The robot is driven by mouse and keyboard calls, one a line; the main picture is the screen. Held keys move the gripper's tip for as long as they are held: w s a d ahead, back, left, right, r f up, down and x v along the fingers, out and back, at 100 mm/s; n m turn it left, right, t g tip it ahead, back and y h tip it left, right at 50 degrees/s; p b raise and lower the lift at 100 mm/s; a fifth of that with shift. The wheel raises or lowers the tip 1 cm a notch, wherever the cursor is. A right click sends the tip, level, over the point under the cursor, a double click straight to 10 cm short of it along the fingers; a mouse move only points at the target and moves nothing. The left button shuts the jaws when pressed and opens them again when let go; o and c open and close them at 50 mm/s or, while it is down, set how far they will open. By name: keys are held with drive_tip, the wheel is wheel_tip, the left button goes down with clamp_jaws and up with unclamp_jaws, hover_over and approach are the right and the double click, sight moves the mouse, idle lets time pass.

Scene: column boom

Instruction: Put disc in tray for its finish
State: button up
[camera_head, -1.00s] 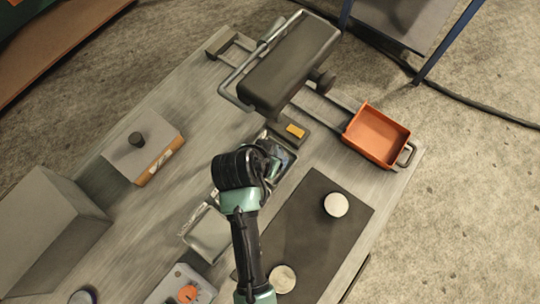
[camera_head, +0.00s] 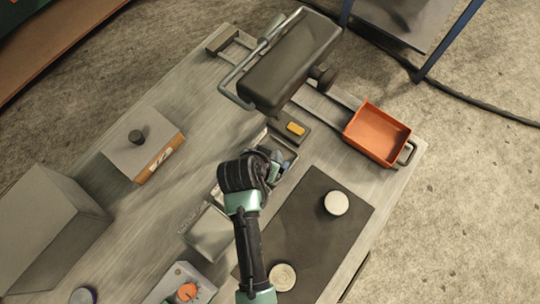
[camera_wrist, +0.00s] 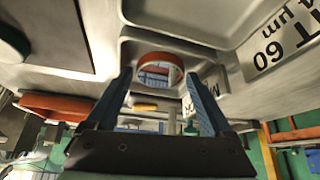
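A round disc (camera_wrist: 159,70) with an orange rim and a shiny, mirror-like face shows in the wrist view, between the two blue fingertips of my gripper (camera_wrist: 158,76). The fingers stand about a disc's width apart; whether they touch the rim is unclear. A grey metal tray (camera_wrist: 198,62) lies behind and around the disc. In the head view my gripper (camera_head: 275,170) is over the middle metal tray (camera_head: 292,152) and hides much of it and the disc. A white disc (camera_head: 336,203) and a beige disc (camera_head: 283,277) lie on the dark mat (camera_head: 300,235).
Another metal tray (camera_head: 211,235) lies left of my forearm. A tray label reading "T 60 µm" (camera_wrist: 275,45) shows in the wrist view. An orange drawer-like box (camera_head: 377,133), a dark padded machine (camera_head: 290,65), a yellow block (camera_head: 295,129) and a grey box (camera_head: 50,225) stand around.

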drive_tip(key=shift+r, duration=0.2)
drive_tip(key=v, duration=1.2)
drive_tip(key=shift+f, duration=0.1)
